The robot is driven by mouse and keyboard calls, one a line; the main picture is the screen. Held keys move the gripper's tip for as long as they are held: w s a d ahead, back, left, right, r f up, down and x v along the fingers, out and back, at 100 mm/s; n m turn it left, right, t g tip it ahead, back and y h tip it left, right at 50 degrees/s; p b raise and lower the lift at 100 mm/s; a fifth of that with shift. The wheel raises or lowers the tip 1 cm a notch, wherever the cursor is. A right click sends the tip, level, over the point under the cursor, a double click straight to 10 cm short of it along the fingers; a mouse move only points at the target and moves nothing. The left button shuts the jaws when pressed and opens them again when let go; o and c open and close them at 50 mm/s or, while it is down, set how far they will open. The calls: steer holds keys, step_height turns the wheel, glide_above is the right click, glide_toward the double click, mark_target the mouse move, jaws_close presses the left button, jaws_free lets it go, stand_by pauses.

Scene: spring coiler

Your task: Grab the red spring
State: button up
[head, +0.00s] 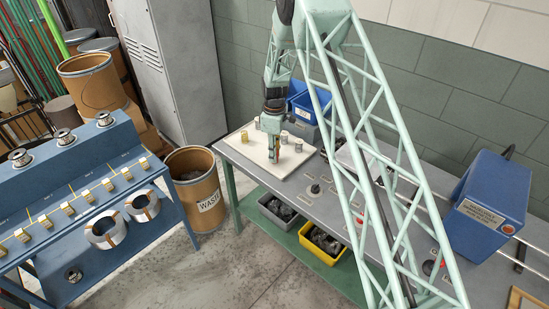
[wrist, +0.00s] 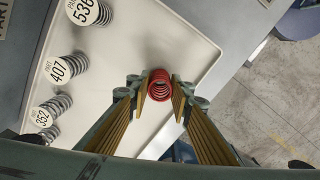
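The red spring (wrist: 160,84) shows in the wrist view near the white tray's right part, its open coils seen from above. My gripper (wrist: 160,88) has one finger on each side of it, with the pads very close to the coils. I cannot tell whether they touch or press on it. In the head view my gripper (head: 272,152) points down over the white tray (head: 237,147). The red spring is not clearly visible there.
Other springs with round tags, 536 (wrist: 85,10), 407 (wrist: 60,68) and 352 (wrist: 45,114), stand on the tray to the left. Blue bins (head: 308,104) are behind the tray. A waste drum (head: 196,187) stands left of the grey bench (head: 340,240).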

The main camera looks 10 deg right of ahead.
steer(key=shift+r, duration=0.2)
steer(key=shift+c, duration=0.5)
steer(key=shift+r, duration=1.55)
steer(key=s+d, duration=0.2)
steer(key=s, duration=0.5)
steer(key=s+d+r+b, duration=0.1)
steer(key=s+d, duration=0.1)
steer(key=s, duration=0.6)
steer(key=shift+s+d+r+b, duration=0.2)
steer(key=shift+d+r+b, duration=0.05)
steer(key=shift+b, duration=0.05)
steer(key=shift+s, duration=0.1)
